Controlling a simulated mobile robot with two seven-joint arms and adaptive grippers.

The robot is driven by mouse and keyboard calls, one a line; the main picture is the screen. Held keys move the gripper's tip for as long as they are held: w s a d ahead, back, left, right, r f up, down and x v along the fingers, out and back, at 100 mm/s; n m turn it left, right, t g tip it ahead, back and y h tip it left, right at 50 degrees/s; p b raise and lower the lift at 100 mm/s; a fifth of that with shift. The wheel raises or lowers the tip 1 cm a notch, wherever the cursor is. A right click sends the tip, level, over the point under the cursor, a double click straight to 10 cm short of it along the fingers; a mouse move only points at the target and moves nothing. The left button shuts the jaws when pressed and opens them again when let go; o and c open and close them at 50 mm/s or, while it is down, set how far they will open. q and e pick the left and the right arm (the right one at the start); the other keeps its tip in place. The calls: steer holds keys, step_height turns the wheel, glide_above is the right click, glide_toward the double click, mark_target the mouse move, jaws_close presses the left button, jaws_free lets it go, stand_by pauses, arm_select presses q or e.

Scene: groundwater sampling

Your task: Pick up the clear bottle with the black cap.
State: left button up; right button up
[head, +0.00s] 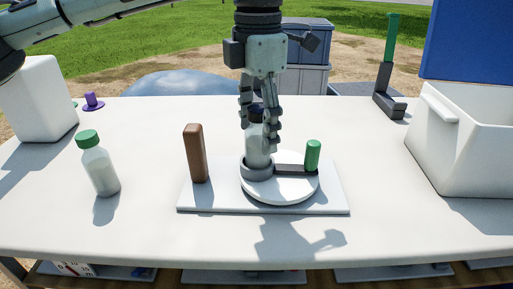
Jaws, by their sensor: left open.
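The clear bottle (257,150) stands upright in a grey ring on a round white plate (285,192), near the middle of the table. Its dark cap (256,114) shows only partly between my fingers. My left gripper (259,127) points straight down from above, with its fingers on either side of the bottle's top. The fingers are open, and I cannot tell whether either one touches the bottle. My right gripper is not in view.
A brown post (195,153) and a green-handled holder (312,155) flank the bottle on a white base (222,203). A green-capped bottle (100,170) stands left. A white cooler (465,150) stands right, and a white container (40,100) far left. The front table strip is clear.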

arm_select(q)
steer(key=shift+f, duration=0.4)
steer(key=c, duration=1.3)
steer(key=shift+r, duration=0.1)
